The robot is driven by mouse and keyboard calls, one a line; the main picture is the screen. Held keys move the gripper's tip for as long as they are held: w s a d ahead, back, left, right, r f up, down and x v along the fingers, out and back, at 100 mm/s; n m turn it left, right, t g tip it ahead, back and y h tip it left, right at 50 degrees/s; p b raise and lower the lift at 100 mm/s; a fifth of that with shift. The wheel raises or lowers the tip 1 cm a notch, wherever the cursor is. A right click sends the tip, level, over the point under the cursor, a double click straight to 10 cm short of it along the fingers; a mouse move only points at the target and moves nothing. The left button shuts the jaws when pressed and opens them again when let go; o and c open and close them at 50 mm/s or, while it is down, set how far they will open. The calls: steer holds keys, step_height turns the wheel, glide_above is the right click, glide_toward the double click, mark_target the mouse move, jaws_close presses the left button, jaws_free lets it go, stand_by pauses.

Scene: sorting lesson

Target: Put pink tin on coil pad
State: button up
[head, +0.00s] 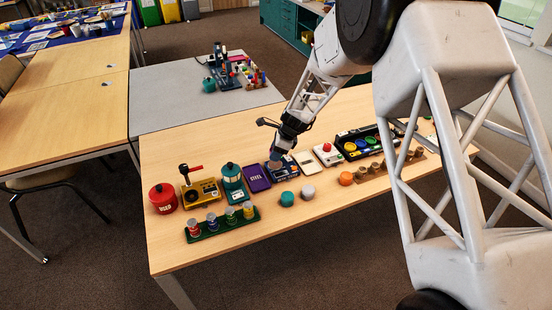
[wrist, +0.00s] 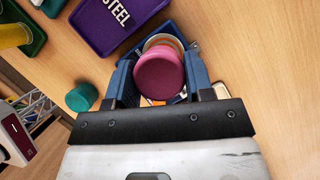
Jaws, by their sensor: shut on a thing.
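The pink tin (wrist: 160,78) is between the two blue fingers of my gripper (wrist: 160,82) in the wrist view, and the gripper is shut on it. Behind it a dark blue pad (wrist: 178,32) shows in part, with a pale and orange round shape at the tin's edge. The tin hides most of this pad, so I cannot tell whether the two touch or whether it is the coil pad. In the head view my gripper (head: 277,160) is low over the blue pad (head: 287,171), in the row on the table.
A purple pad marked STEEL (wrist: 112,18) lies beside the blue pad. A teal cylinder (head: 287,199) and a grey one (head: 308,192) stand in front. A red tin (head: 163,198), a yellow device (head: 203,193) and a green rack (head: 222,226) are at left. The front table strip is clear.

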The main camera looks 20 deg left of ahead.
steer(key=shift+f, duration=1.7)
steer(key=shift+f, duration=0.15)
steer(key=o, duration=1)
steer(key=v, duration=1.2)
